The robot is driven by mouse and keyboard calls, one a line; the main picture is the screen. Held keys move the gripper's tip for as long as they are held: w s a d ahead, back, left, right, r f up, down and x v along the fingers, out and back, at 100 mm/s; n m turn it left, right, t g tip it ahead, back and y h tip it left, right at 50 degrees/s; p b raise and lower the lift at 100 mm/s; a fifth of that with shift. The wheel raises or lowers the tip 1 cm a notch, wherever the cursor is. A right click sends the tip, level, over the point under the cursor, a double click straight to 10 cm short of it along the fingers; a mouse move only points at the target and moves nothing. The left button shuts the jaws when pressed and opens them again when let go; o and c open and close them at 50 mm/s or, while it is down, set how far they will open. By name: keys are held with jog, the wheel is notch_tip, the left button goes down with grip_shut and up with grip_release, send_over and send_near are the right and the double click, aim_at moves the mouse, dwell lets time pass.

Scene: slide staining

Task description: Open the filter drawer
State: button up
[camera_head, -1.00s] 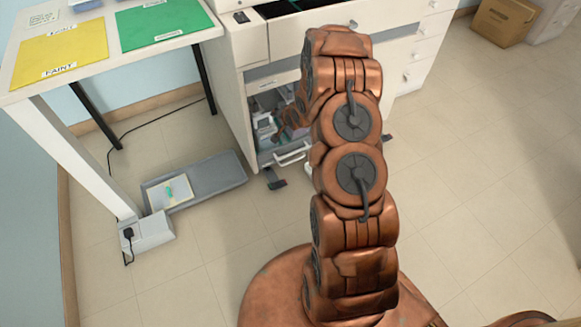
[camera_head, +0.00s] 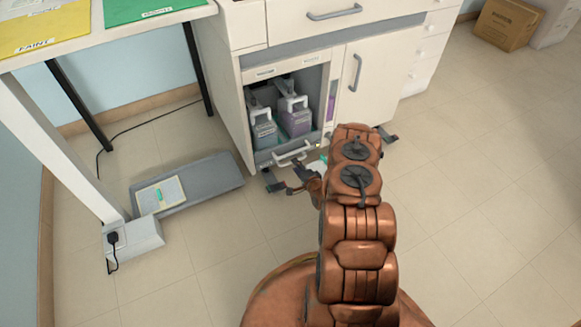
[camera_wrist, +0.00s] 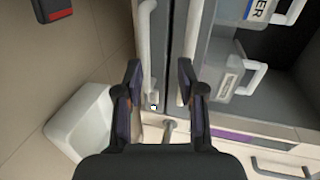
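The low drawer with a pale handle (camera_head: 292,153), apparently the filter drawer, is at the bottom of the white cabinet, below an open compartment. Its front looks shut. My gripper (camera_head: 292,185) is low in front of the cabinet, just below and in front of this handle; the arm partly hides it. In the wrist view my gripper (camera_wrist: 160,85) is open and empty. The pale handle bar (camera_wrist: 147,50) runs lengthwise between the fingers' lines, nearer the left finger. Whether it lies between the pads or beyond them I cannot tell.
Two lidded bottles or jugs, one grey (camera_head: 263,128) and one purplish (camera_head: 295,115), stand in the open compartment. A cabinet door (camera_head: 370,80) is shut to its right. A grey tray (camera_head: 215,178) lies on the floor at left. A white bin (camera_wrist: 85,125) shows beside my left finger.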

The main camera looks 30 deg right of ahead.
aim_at(290, 162)
jog(key=shift+m, duration=0.4)
jog(key=shift+w+d+f+b, duration=0.1)
jog(key=shift+w+f+b, duration=0.5)
jog(key=shift+w, duration=0.45)
jog(key=shift+w+d+f+b, duration=0.1)
jog(key=shift+w+f+b, duration=0.45)
jog(key=shift+w, duration=0.45)
jog(key=shift+w+d+f+b, duration=0.1)
jog(key=shift+w+f+b, duration=0.45)
jog(key=shift+w, duration=0.5)
jog(key=shift+f, duration=0.1)
grip_shut()
